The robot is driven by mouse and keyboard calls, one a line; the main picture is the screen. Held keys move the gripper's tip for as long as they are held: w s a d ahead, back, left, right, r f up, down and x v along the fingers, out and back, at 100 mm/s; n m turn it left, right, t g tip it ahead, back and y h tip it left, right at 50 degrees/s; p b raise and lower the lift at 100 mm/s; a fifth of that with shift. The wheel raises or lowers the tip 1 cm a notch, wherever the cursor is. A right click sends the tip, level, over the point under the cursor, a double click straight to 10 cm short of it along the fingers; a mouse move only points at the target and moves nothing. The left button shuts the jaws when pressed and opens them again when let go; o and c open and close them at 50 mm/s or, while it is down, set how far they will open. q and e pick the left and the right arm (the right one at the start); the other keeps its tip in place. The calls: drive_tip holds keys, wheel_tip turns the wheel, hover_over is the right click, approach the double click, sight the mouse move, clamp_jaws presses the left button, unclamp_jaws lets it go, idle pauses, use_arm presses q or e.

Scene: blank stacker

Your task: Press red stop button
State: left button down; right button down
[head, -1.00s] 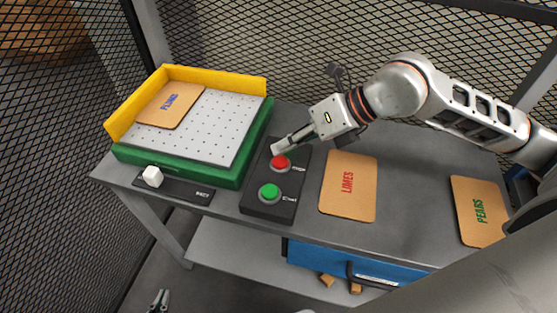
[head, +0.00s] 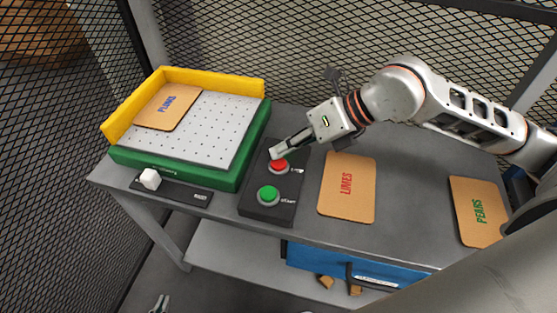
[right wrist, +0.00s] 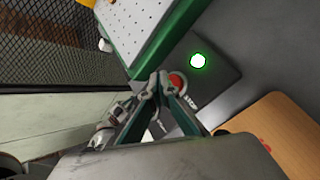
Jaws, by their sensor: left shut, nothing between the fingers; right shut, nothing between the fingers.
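The red stop button (head: 278,166) sits at the far end of a dark control box (head: 258,213) on the table. It also shows in the right wrist view (right wrist: 177,82), partly hidden by a finger. The green start button (head: 268,195) is nearer on the same box; in the right wrist view it glows (right wrist: 198,61). My right gripper (head: 277,153) is shut and empty, its tips right at the far edge of the red button. I cannot tell whether they touch it. My left gripper (head: 160,303) is at the bottom edge, low beside the table, shut and empty.
A green and yellow stacker tray (head: 175,170) with a PLUMS card (head: 165,106) stands left of the box. A white knob (head: 149,179) sits on a dark strip in front. A blue drawer (head: 330,262) is below.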

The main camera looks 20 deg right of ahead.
sight(282, 162)
use_arm(q)
drive_tip(key=shift+f, duration=0.15)
use_arm(e)
drive_tip(key=shift+f, duration=0.15)
use_arm(q)
drive_tip(key=shift+s+f, duration=0.1)
drive_tip(key=shift+f, duration=0.05)
use_arm(e)
drive_tip(key=shift+f, duration=0.3)
